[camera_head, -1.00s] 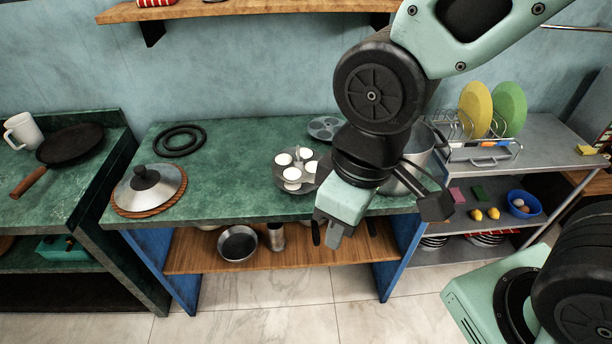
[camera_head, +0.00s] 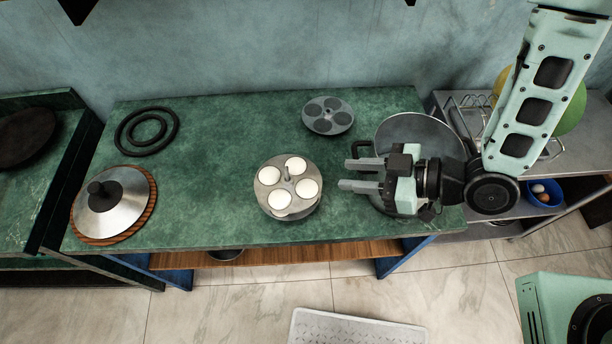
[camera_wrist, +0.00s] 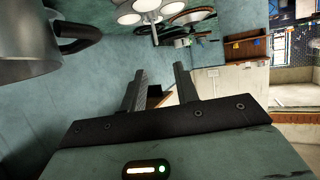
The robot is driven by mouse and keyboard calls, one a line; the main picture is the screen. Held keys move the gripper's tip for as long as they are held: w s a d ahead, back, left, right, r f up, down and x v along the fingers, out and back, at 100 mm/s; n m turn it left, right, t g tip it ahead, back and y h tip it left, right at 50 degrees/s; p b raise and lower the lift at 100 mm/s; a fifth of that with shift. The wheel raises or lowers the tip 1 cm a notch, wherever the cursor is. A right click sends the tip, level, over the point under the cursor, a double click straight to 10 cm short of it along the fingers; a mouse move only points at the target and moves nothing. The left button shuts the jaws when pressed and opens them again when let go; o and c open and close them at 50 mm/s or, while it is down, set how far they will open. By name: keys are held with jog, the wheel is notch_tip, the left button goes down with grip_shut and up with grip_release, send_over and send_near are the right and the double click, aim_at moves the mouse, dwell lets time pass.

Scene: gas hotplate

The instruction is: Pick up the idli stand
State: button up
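The idli stand (camera_head: 289,187) is a round grey metal tray with several white idlis and a short central post. It stands upright on the green counter, and in the wrist view (camera_wrist: 150,14) it shows at the top edge. My gripper (camera_head: 348,174) is open and empty, to the right of the stand, with its fingers pointing left toward it and a gap between. In the wrist view the two fingers (camera_wrist: 155,85) are apart with nothing between them. A second, empty idli plate (camera_head: 328,115) lies behind on the counter.
A large metal pot (camera_head: 415,130) stands right behind my gripper; its handle shows close in the wrist view (camera_wrist: 75,35). The green counter (camera_head: 220,140) is clear around the stand.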

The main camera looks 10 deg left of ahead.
jog(key=b+x, duration=0.7)
jog(key=x, duration=0.4)
jog(key=shift+r+b, duration=0.15)
jog(key=shift+b, duration=0.2)
jog(key=shift+w+p+x, duration=0.2)
jog(key=shift+p+x, duration=0.4)
jog(key=shift+x, duration=1)
jog(key=shift+w+p+x, duration=0.2)
jog(key=shift+p+x, duration=0.35)
jog(key=shift+x, duration=1.1)
jog(key=shift+d, duration=0.15)
grip_shut()
